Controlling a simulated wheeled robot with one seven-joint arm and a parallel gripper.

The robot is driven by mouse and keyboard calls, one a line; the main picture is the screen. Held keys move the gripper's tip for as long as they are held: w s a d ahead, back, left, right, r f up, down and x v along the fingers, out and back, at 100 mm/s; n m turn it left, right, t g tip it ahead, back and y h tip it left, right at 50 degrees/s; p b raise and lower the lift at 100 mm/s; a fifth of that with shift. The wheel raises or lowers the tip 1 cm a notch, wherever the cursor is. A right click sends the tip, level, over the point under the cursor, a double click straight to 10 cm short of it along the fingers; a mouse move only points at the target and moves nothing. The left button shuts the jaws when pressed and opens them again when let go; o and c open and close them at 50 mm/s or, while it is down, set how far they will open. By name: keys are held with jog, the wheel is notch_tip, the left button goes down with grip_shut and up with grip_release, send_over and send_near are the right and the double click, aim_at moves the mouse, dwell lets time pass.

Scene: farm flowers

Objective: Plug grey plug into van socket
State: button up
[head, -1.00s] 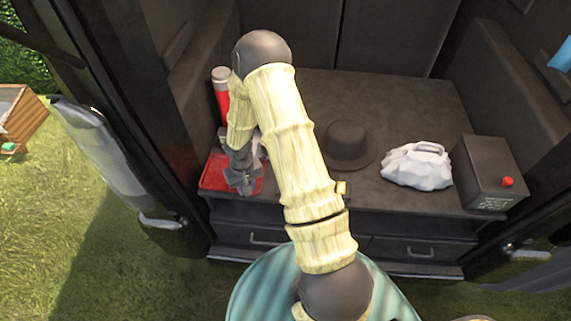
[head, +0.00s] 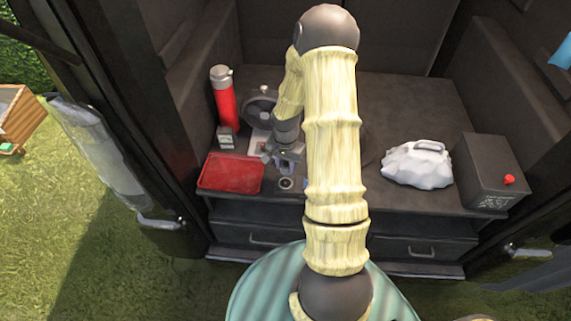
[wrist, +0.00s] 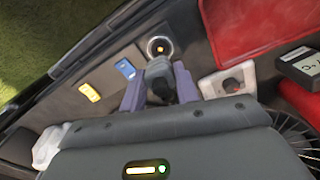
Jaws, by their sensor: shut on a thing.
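My gripper (head: 284,164) is over the front left part of the van's dark shelf. In the wrist view its purple fingers (wrist: 160,88) are shut on the grey plug (wrist: 158,72). The same round socket (head: 286,184) shows in the head view just below the gripper, near the shelf's front edge. The plug looks close to it; I cannot tell whether they touch. In the head view the plug is mostly hidden by the gripper.
A red tray (head: 230,174) lies left of the gripper, with a red flask (head: 223,97) and small dark box (head: 226,137) behind. A fan (head: 262,104) stands behind the arm. A white bag (head: 418,165) and black box (head: 490,170) sit at right.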

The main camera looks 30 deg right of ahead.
aim_at(285, 163)
jog(key=shift+f+b, duration=2.3)
jog(key=shift+f, duration=0.6)
jog(key=shift+f, duration=0.5)
dwell(0.4)
jog(key=o, duration=1)
notch_tip(285, 163, up, 17)
jog(key=shift+r, duration=0.2)
